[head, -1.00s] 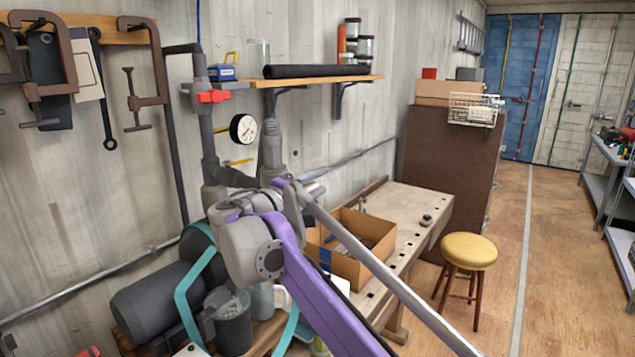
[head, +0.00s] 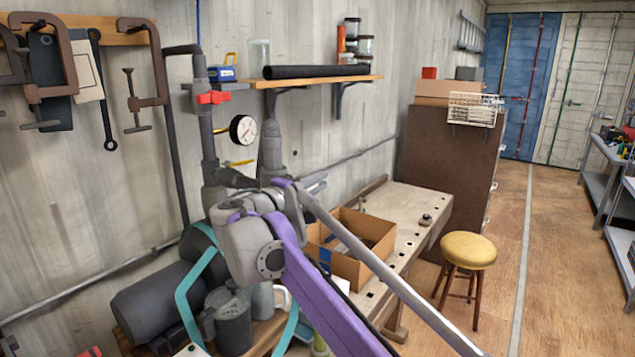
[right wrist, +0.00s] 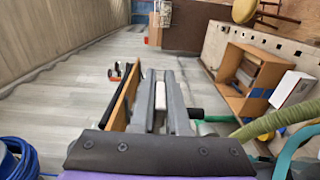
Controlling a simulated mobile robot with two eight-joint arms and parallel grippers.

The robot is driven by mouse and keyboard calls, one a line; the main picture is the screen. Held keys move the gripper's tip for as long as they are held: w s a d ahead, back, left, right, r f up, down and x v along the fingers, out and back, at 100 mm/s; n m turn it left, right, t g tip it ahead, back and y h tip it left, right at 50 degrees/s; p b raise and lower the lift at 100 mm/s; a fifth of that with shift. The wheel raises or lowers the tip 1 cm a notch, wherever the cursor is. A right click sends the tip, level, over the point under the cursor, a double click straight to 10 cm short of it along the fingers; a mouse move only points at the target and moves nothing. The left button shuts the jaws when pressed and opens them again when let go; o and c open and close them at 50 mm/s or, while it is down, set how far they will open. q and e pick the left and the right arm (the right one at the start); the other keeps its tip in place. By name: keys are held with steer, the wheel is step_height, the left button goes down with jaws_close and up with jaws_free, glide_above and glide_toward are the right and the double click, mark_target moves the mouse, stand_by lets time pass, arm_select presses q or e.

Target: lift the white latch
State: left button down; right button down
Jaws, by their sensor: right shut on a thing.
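The white latch shows in the right wrist view as a small white piece (right wrist: 160,92) between the two grey fingers of my right gripper (right wrist: 161,78). The fingers are shut on it, beside the edge of a wooden shelf, and they partly cover it. In the head view my right gripper (head: 271,128) is seen from behind, reaching toward the wall just below the shelf. The latch is hidden there. My left gripper is in neither view.
The wooden shelf (head: 320,80) carries jars and a black roll. A pressure gauge (head: 243,129) and a red-handled valve (head: 212,97) are left of the gripper. Below stand a workbench (head: 405,205) with a cardboard box (head: 350,262) and a yellow stool (head: 468,250).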

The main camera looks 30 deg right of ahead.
steer(key=shift+r+n+p, duration=0.4)
steer(key=shift+r+n, duration=0.15)
steer(key=shift+n, duration=0.35)
steer(key=c, duration=0.9)
jaws_free()
steer(key=shift+a, duration=0.15)
steer(key=b+v, duration=0.1)
steer(key=v, duration=0.9)
steer(key=shift+s+a, duration=0.1)
steer(key=shift+a, duration=0.2)
steer(key=shift+f, duration=0.1)
